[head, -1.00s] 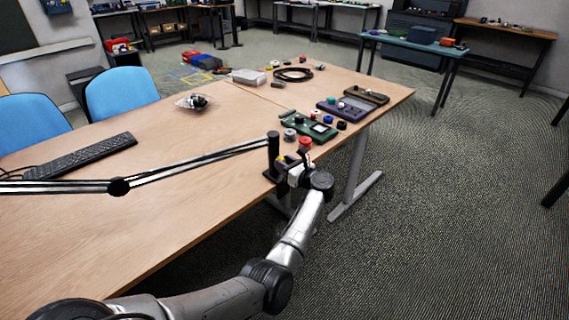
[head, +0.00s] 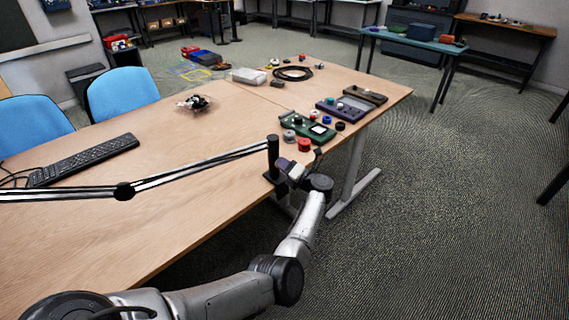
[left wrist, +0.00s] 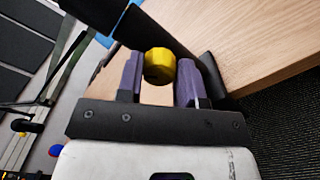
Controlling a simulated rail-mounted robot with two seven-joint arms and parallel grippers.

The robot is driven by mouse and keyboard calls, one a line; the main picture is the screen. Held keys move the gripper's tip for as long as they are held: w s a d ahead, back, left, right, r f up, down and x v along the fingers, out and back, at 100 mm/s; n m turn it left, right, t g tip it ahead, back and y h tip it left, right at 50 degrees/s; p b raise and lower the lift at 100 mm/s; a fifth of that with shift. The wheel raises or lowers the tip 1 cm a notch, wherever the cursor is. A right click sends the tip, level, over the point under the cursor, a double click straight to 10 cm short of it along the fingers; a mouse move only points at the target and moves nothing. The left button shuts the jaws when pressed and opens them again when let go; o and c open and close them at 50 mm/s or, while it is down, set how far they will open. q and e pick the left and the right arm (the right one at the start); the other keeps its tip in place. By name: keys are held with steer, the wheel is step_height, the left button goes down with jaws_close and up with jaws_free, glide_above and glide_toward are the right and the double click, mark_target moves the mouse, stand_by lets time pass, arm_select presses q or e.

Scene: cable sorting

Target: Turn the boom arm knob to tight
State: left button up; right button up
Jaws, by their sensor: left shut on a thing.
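The boom arm (head: 190,172) runs from the left to a black clamp post (head: 273,157) at the table's edge. My left gripper (head: 288,168) is beside the base of this post. In the left wrist view a yellow knob (left wrist: 160,65) sits between the two purple fingers of my left gripper (left wrist: 159,80), which is shut on it. The knob is hidden in the head view. No tight mark is readable. My right gripper is not in view.
The wooden table (head: 180,210) has clear room left of the post. A keyboard (head: 85,158) lies at the left. A green device (head: 307,128) and a red round part (head: 304,145) lie just beyond the post. A black cable coil (head: 292,73) is farther back.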

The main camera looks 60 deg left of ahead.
arm_select(q)
steer(key=shift+m+p, duration=1.1)
steer(key=shift+m, duration=1.9)
steer(key=shift+f, duration=0.1)
steer(key=o, duration=0.9)
steer(key=p+v, duration=0.1)
steer(key=v, duration=1.3)
steer(key=shift+p, duration=0.3)
